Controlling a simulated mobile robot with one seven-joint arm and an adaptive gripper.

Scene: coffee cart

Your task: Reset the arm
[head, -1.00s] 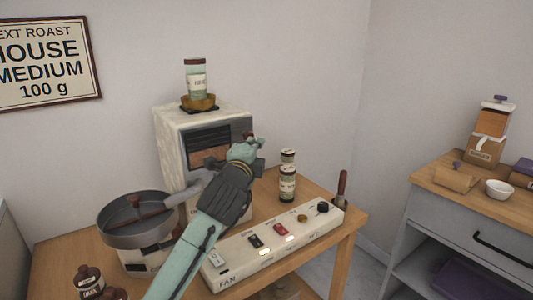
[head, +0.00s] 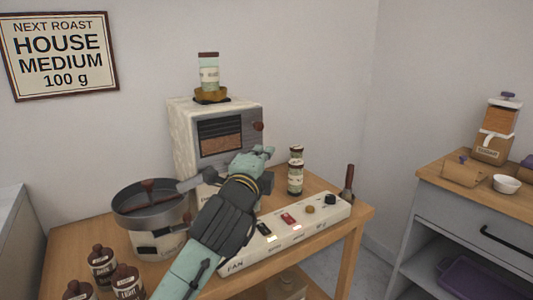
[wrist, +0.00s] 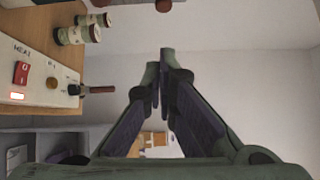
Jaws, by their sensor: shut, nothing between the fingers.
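My gripper (head: 262,155) is at the end of my pale green arm, above the wooden table in front of the roaster (head: 180,140). In the wrist view my gripper (wrist: 161,68) has its fingertips together with nothing between them. It is apart from the things on the table. My arm hides part of the white control panel (head: 325,210) and the lower part of the roaster.
A round grey pan (head: 125,205) stands left of my arm, with several brown bottles (head: 102,268) in front. Stacked jars (head: 296,170) and a dark-handled tool (head: 348,183) stand to the right. A grey cabinet (head: 450,212) is at the far right.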

